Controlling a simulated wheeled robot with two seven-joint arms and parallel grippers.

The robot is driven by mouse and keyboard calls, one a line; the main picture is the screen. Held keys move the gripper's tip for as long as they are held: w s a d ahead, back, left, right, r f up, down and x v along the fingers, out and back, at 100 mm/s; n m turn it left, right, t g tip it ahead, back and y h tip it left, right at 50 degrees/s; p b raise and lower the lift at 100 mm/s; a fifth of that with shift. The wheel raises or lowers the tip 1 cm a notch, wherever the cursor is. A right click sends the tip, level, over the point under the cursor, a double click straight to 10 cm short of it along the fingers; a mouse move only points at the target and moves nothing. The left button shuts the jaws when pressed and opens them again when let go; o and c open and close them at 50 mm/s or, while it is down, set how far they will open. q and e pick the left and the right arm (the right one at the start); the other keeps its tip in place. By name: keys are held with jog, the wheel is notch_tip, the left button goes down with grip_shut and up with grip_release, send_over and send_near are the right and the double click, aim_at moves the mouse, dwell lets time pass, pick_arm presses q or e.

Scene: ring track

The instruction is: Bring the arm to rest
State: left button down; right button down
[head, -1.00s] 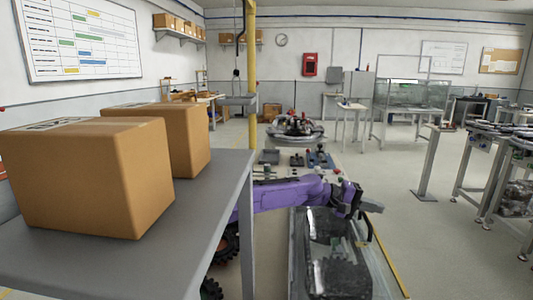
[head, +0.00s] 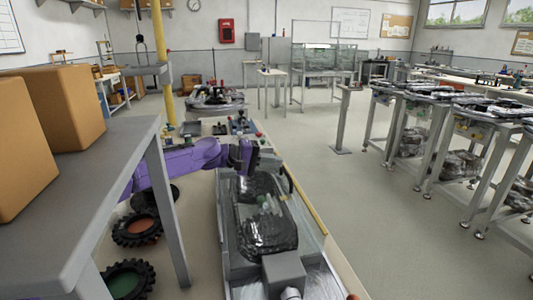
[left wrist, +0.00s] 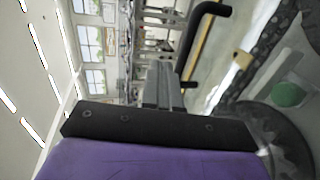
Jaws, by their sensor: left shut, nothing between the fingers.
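My left arm (head: 180,160) is purple and comes in from the left, stretched out beyond the grey table. Its dark left gripper (head: 246,156) is above the far end of a long metal ring track section that carries dark, shiny parts. In the left wrist view the fingers (left wrist: 160,84) are together with nothing between them. My right gripper is in neither view.
A grey table (head: 105,190) with cardboard boxes (head: 65,105) stands close on the left. Black tyres (head: 136,228) lie below it. A yellow post (head: 164,60) stands behind. Metal stands (head: 440,130) line the right. The floor between (head: 375,210) is clear.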

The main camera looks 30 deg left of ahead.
pick_arm(q)
jog(key=v, duration=0.4)
jog(key=shift+s+a, duration=0.1)
jog(key=shift+a, duration=0.05)
jog(key=x, duration=1)
jog(key=shift+d+f+p, duration=0.1)
jog(key=shift+d+p, duration=0.2)
jog(key=shift+p, duration=0.05)
jog(key=shift+a+r+p, duration=0.1)
jog(key=shift+r+p, duration=0.25)
jog(key=shift+r, duration=0.25)
jog(key=shift+s+a+r, duration=0.15)
jog(key=shift+r, duration=0.15)
jog(key=shift+f, duration=0.1)
